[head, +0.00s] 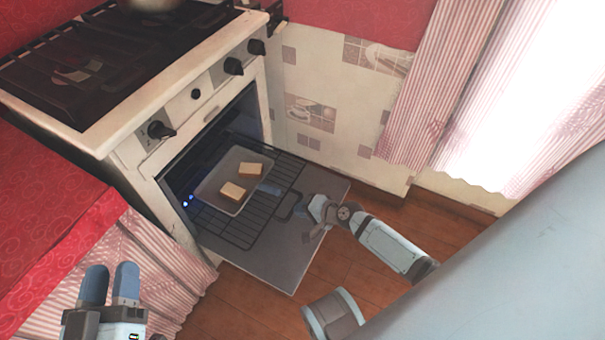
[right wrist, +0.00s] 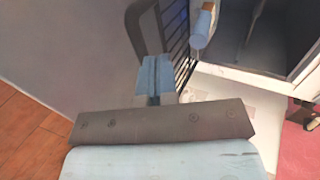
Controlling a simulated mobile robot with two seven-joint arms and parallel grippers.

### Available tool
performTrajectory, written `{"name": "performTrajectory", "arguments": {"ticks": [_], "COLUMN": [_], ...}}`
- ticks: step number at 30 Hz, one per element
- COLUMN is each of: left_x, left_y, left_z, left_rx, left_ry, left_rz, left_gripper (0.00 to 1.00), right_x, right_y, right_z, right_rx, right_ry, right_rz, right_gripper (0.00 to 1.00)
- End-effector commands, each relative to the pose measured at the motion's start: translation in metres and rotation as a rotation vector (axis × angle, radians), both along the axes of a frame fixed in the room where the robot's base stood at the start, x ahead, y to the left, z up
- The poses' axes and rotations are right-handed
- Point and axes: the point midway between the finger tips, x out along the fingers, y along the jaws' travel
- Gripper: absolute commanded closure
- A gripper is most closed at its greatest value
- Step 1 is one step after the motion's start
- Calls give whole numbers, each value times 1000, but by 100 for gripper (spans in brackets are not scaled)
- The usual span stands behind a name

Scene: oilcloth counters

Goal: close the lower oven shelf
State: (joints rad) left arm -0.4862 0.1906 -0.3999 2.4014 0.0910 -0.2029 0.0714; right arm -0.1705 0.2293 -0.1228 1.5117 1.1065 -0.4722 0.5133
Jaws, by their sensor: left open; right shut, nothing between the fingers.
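The oven's black wire shelf (head: 238,232) is slid out over the lowered oven door (head: 275,268) in the head view. A grey tray (head: 213,186) with two slices of bread (head: 232,192) (head: 251,169) lies over the shelf, partly inside the oven. Part of the shelf also shows in the right wrist view (right wrist: 178,42). My right gripper (head: 301,210) is shut and empty, close to the shelf's front edge; I cannot tell whether it touches. Its fingers show in the right wrist view (right wrist: 155,75). My left gripper (head: 110,284) is open and empty, well left of the door.
The stove (head: 140,95) has knobs along its front and a pot (head: 150,5) on top. A red-covered counter (head: 45,215) stands at left. Tiled wall and striped curtains (head: 440,90) are behind. Wooden floor (head: 335,265) is clear beside the door.

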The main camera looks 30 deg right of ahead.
Motion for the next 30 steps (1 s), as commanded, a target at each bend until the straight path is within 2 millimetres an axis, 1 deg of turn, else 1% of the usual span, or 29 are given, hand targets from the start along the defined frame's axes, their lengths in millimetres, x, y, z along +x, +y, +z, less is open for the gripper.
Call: {"name": "performTrajectory", "arguments": {"ticks": [1, 6, 12, 26, 30], "left_x": [-1, -3, -2, -2, -2], "left_y": [-1, -6, -7, -7, -7], "left_z": [2, 13, 3, 2, 2], "left_rx": [-14, -53, -40, -37, -37], "left_ry": [-24, -78, -44, -36, -36], "left_rz": [-6, -24, -32, -35, -34], "left_gripper": [57, 57, 57, 57, 57], "right_x": [9, 30, 45, 48, 54], "right_y": [5, 18, 27, 28, 32], "right_z": [-8, -22, -31, -32, -32], "right_rx": [1, 0, -1, -3, -2], "right_ry": [-2, -1, -1, 0, -2], "right_rz": [0, 0, 1, 1, 1], "right_gripper": [100, 100, 100, 100, 100]}}
